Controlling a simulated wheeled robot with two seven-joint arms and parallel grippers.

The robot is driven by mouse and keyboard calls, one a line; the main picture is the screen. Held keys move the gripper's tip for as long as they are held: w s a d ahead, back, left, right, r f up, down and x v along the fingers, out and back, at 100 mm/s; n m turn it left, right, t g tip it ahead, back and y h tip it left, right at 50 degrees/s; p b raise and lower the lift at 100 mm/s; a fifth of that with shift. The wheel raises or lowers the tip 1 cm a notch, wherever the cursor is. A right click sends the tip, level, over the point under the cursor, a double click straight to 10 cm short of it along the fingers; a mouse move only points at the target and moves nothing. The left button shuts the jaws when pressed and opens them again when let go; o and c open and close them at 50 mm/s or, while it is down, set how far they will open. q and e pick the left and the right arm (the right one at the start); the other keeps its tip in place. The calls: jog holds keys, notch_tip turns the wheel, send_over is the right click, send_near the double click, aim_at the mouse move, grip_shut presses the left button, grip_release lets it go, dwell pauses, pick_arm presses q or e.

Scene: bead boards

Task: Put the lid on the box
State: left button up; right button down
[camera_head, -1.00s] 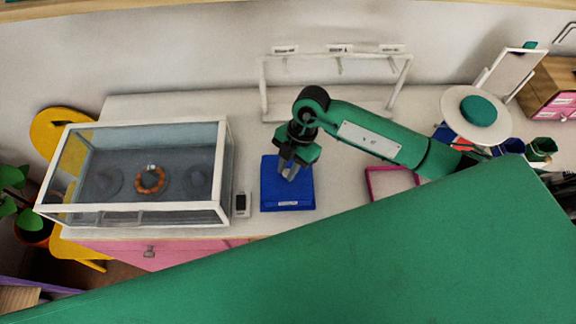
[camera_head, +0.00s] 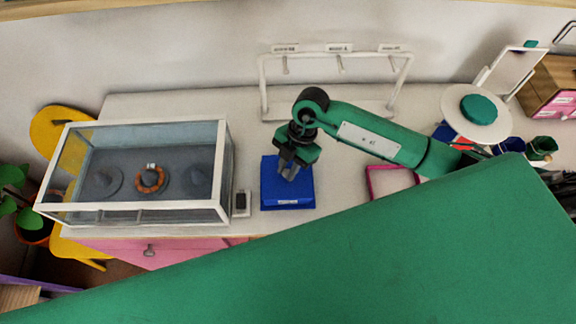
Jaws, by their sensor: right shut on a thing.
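A blue box (camera_head: 287,196) stands on the white counter, with a small pale label on its front edge. Its top looks flat and blue, so the lid appears to lie on it or just over it; I cannot tell whether it is fully seated. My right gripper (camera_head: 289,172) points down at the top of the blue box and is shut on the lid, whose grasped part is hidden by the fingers. My left gripper is not in view.
A glass case (camera_head: 140,212) with an orange bead ring (camera_head: 150,180) stands at the left. A small device (camera_head: 241,203) sits between case and box. A white rack (camera_head: 338,55) stands behind. A pink frame (camera_head: 392,181) lies at the right. A large green surface fills the foreground.

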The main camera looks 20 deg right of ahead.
dwell(0.3)
jog(key=c, duration=0.8)
grip_release()
jog(key=shift+o, duration=0.2)
jog(key=shift+r, duration=0.1)
jog(key=shift+r+p, duration=3.3)
jog(key=shift+r, duration=0.7)
grip_shut()
